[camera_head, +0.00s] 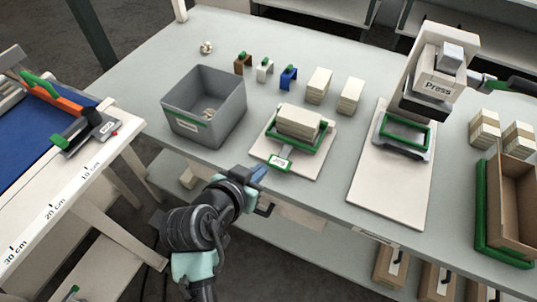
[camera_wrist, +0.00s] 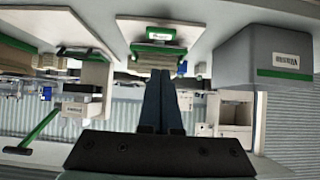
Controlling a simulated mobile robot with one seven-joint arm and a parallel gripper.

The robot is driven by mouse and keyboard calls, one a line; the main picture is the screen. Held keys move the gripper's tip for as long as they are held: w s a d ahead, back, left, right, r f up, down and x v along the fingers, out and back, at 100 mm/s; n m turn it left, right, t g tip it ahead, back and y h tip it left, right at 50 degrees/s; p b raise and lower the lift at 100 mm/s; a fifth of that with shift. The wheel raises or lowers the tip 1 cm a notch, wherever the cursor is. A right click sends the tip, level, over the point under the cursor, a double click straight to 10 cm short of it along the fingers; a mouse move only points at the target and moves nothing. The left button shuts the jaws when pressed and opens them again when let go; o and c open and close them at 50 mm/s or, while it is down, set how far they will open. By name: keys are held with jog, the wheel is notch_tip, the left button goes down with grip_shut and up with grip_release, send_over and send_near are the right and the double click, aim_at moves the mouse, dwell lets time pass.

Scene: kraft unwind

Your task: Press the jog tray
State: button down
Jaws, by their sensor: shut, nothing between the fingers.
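The jog tray (camera_head: 322,141) is a green-edged tray on a pale board, with a stack of cream sheets (camera_head: 297,121) in it. A green-framed label plate (camera_head: 280,162) sticks out at its front. My gripper (camera_head: 262,170) is shut and empty, just in front and left of that plate; I cannot tell whether it touches. In the wrist view, which looks upside down, my fingers (camera_wrist: 161,85) lie together, pointing at the stack (camera_wrist: 155,58) and the green label plate (camera_wrist: 152,36).
A grey bin (camera_head: 205,113) stands left of the tray. The press (camera_head: 437,86) stands on a pale board to the right. Small coloured blocks and paper stacks (camera_head: 320,86) sit behind the tray. A brown box (camera_head: 515,195) is far right.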

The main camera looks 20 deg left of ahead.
jog(key=r+p, duration=0.1)
jog(key=w+r+g+p, duration=0.1)
jog(key=r+g+p, duration=0.1)
jog(key=shift+w+r+p, duration=0.15)
jog(key=shift+w+p, duration=0.2)
jog(key=shift+w, duration=0.05)
send_over(281, 159)
jog(key=s, duration=0.3)
notch_tip(281, 159, down, 7)
jog(key=shift+w+a+f+p, duration=0.1)
jog(key=shift+w+f+p, duration=0.05)
jog(key=shift+p, duration=0.2)
notch_tip(281, 159, down, 3)
jog(key=shift+r, duration=0.2)
jog(key=shift+f, duration=0.6)
